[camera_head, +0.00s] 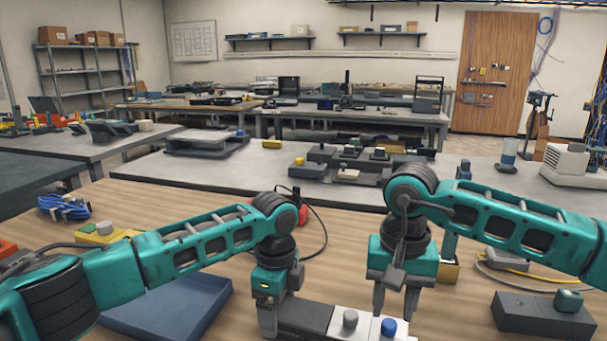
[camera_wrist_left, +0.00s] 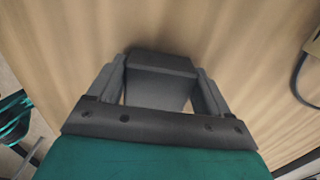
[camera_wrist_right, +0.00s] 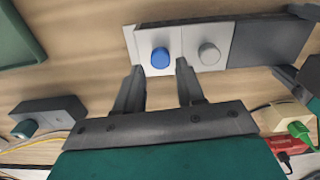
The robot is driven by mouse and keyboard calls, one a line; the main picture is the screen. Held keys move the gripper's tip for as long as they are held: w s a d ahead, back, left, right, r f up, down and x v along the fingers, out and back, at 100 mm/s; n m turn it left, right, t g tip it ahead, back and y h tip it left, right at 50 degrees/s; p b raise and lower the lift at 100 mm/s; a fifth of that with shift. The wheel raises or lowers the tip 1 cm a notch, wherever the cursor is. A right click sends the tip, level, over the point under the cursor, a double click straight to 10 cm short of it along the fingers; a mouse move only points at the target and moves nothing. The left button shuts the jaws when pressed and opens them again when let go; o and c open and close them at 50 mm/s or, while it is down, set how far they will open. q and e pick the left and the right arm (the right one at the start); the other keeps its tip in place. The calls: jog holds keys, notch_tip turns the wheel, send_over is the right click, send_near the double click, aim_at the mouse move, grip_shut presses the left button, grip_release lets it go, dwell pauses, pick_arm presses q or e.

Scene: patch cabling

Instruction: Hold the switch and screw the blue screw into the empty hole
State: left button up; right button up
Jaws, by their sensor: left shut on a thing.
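The switch is a bar with a dark grey body (camera_head: 306,318) and a light plate (camera_head: 362,326) at its right end, lying on the wooden table at the front. A grey screw (camera_head: 350,319) and the blue screw (camera_head: 388,327) stand on the plate; they also show in the right wrist view as grey (camera_wrist_right: 209,54) and blue (camera_wrist_right: 160,58). Any hole under the blue screw is hidden. My left gripper (camera_head: 277,325) is shut on the dark body, which fills its jaws in the left wrist view (camera_wrist_left: 160,80). My right gripper (camera_wrist_right: 158,72) is open, its fingers beside the blue screw.
A blue tray (camera_head: 165,310) lies left of the switch. A dark box with a green knob (camera_head: 545,315) sits at the right. A coiled blue cable (camera_head: 62,207) lies far left. A grey bench (camera_head: 210,182) with several devices stands behind the table.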

aim_at(391, 323)
jog(key=shift+f, duration=0.15)
jog(key=shift+f, duration=1.35)
jog(key=shift+c, duration=0.3)
grip_shut()
jog(key=m, duration=0.5)
jog(key=shift+m, duration=0.6)
jog(key=m, duration=0.4)
